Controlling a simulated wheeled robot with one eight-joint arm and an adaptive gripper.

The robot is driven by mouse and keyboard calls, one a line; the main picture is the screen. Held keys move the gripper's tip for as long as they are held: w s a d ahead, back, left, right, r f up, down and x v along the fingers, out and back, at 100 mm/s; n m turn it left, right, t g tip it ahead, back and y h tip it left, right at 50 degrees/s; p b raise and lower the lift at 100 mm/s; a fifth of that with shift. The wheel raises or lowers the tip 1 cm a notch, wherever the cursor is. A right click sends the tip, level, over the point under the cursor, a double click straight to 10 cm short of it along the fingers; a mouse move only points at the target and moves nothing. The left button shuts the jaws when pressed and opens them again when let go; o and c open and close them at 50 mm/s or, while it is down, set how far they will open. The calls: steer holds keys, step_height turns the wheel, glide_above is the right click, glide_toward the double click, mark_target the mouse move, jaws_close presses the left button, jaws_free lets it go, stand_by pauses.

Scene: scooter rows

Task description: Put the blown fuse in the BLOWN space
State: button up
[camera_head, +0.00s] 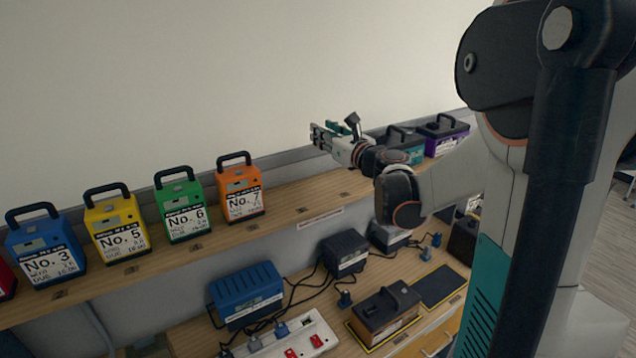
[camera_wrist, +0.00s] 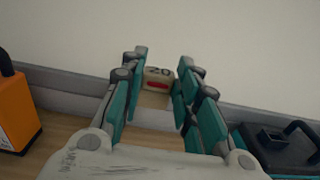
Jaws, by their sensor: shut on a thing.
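My gripper (camera_head: 322,134) is raised above the wooden shelf, between the orange No. 7 battery and the teal one. In the wrist view its two teal-padded fingers (camera_wrist: 159,78) are shut on a small pale fuse (camera_wrist: 158,73) marked "20", with a red patch on its face. The fuse is at the fingertips, against the wall behind. I cannot make it out in the head view. I cannot tell whether it is blown from its looks alone. No BLOWN label is readable in either view.
Batteries stand on the shelf: blue No. 3 (camera_head: 46,248), yellow No. 5 (camera_head: 118,230), green No. 6 (camera_head: 184,212), orange No. 7 (camera_head: 240,195) and purple (camera_head: 443,138). Below are a blue charger (camera_head: 246,295), a white panel with red parts (camera_head: 300,338) and a dark mat (camera_head: 438,286).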

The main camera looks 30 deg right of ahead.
step_height(320, 180, down, 14)
steer(key=shift+r+b, duration=0.2)
steer(key=shift+b, duration=1)
steer(key=shift+f, duration=0.2)
steer(key=o, duration=1)
steer(key=shift+r, duration=0.1)
steer(key=shift+o, duration=0.2)
